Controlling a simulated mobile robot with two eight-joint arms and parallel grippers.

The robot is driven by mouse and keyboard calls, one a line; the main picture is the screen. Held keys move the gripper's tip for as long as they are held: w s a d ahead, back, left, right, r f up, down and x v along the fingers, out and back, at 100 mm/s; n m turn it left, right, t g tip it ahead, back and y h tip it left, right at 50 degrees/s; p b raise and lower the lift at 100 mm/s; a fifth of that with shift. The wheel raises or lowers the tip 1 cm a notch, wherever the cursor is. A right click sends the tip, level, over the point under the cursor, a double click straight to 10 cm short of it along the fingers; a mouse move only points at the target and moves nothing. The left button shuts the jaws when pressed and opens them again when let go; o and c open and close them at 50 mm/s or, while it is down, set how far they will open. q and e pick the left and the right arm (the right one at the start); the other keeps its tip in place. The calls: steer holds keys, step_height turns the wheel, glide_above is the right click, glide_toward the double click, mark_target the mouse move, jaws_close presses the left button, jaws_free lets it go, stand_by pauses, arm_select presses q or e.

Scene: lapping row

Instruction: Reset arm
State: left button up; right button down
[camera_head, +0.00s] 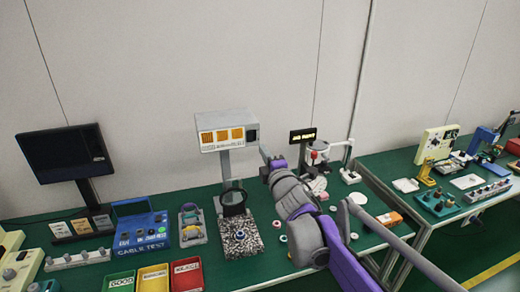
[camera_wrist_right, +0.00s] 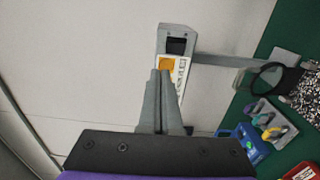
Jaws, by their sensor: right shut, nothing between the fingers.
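My right arm reaches in from the lower right in the head view, purple and grey. Its gripper (camera_head: 266,155) is raised above the green bench, just right of the grey display box with orange panels (camera_head: 223,133). In the right wrist view the two fingers of the right gripper (camera_wrist_right: 160,72) are together, with nothing between them. They point up towards the display box (camera_wrist_right: 175,45), which stands beyond the fingertips. My left gripper shows in neither view.
The green bench (camera_head: 180,262) holds a dark monitor (camera_head: 64,152), a blue cable test box (camera_head: 142,230), coloured bins (camera_head: 154,279) and a speckled plate (camera_head: 241,241). A microscope-like stand (camera_head: 319,153) is right of the gripper. A second bench (camera_head: 404,163) stands farther right.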

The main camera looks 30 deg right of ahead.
steer(key=shift+s+a, duration=0.15)
steer(key=shift+s, duration=0.45)
steer(key=shift+r, duration=0.1)
steer(key=shift+s, duration=0.1)
steer(key=s+a+f+m+g+y, duration=0.2)
steer(key=s+a+f+m+g, duration=0.4)
steer(key=s+a+f, duration=0.3)
steer(key=s+a+f+m+g+y, duration=0.2)
steer(key=s+a+f+m+g, duration=0.4)
steer(key=s+f, duration=1.2)
steer(key=a+f+m, duration=0.1)
steer(key=a+m, duration=0.2)
steer(key=shift+s, duration=0.2)
